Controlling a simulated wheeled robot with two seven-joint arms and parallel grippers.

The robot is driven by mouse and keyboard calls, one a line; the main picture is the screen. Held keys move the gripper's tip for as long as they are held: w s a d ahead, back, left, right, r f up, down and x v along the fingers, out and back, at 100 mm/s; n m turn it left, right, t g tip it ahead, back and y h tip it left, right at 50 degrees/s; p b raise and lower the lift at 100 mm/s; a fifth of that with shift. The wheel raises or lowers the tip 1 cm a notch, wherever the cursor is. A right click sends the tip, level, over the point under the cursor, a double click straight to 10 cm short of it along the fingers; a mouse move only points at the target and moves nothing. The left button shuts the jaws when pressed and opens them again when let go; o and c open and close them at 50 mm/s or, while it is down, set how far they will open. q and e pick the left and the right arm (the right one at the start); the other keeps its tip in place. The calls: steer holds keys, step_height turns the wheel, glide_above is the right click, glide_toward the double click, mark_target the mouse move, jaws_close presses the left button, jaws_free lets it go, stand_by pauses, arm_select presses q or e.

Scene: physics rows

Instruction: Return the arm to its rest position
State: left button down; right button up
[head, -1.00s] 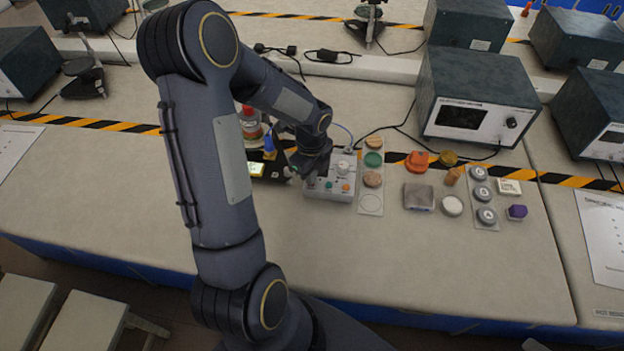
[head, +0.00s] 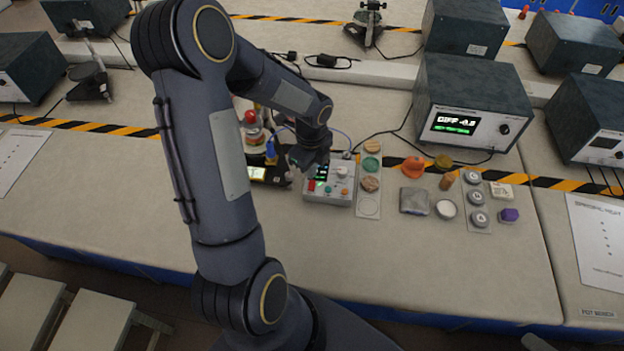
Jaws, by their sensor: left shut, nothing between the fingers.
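My left arm comes in from the lower middle, rises and bends over the bench. Its gripper (head: 309,168) is shut and empty, just above the left part of a small grey control box (head: 334,194). The box has a lit green display, a red switch and several knobs and buttons. I cannot tell whether the fingertips touch the box. The arm hides part of the bench and of the things behind it. My right gripper is not in view.
Left of the box lies a black device with a lit screen (head: 258,173), near a red-topped bottle (head: 251,128). Right of it are a strip of round samples (head: 368,207), an orange piece (head: 413,167) and a purple piece (head: 509,215). A dark instrument (head: 471,85) stands behind.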

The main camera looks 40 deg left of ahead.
arm_select(q)
steer(key=shift+r+p, duration=0.4)
steer(key=shift+r, duration=0.4)
steer(key=s+d+r+n+t+h, duration=0.2)
steer(key=s+d+r+n, duration=0.4)
steer(key=s+r+n, duration=0.2)
steer(key=s+d+r+n+t+h+b, duration=0.1)
steer(key=s+d+r+n+t, duration=0.2)
steer(key=s+d+r+n, duration=0.4)
steer(key=s+r+n, duration=0.1)
steer(key=n, duration=0.4)
steer(key=shift+s+t+h, duration=0.2)
steer(key=shift+t+h, duration=0.1)
steer(key=shift+h, duration=0.1)
